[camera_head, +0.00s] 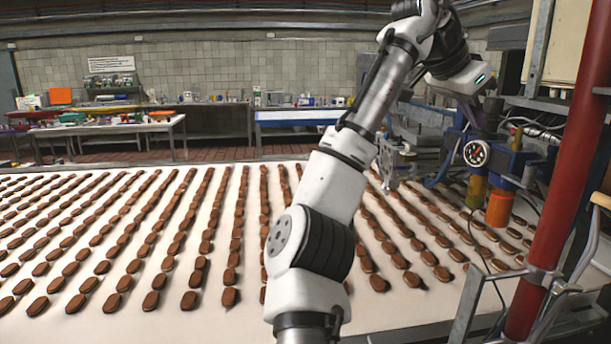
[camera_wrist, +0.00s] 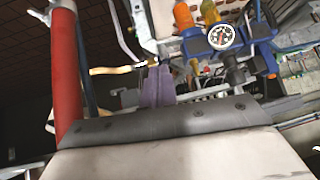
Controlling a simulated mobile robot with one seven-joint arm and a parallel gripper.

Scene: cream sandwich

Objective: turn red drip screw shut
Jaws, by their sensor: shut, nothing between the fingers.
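I cannot make out the red drip screw in either view. The blue depositing machine (camera_head: 515,163) stands at the right in the head view, with a round dial gauge (camera_head: 476,153), an orange cylinder (camera_head: 499,208) and a yellowish cylinder (camera_head: 476,191) below it. The gauge shows at the upper right in the wrist view (camera_wrist: 221,36), near the orange cylinder (camera_wrist: 210,11). My gripper (camera_wrist: 156,84) is shut and empty in the wrist view, its fingers side by side, apart from the gauge. In the head view my wrist is above the machine and the fingers are hard to tell from it.
A thick red post (camera_head: 565,190) stands at the right, and at the left in the wrist view (camera_wrist: 66,75). Metal rails (camera_head: 470,300) and hoses crowd this side. A white conveyor (camera_head: 60,325) carries rows of brown cakes. Worktables (camera_head: 160,127) line the back.

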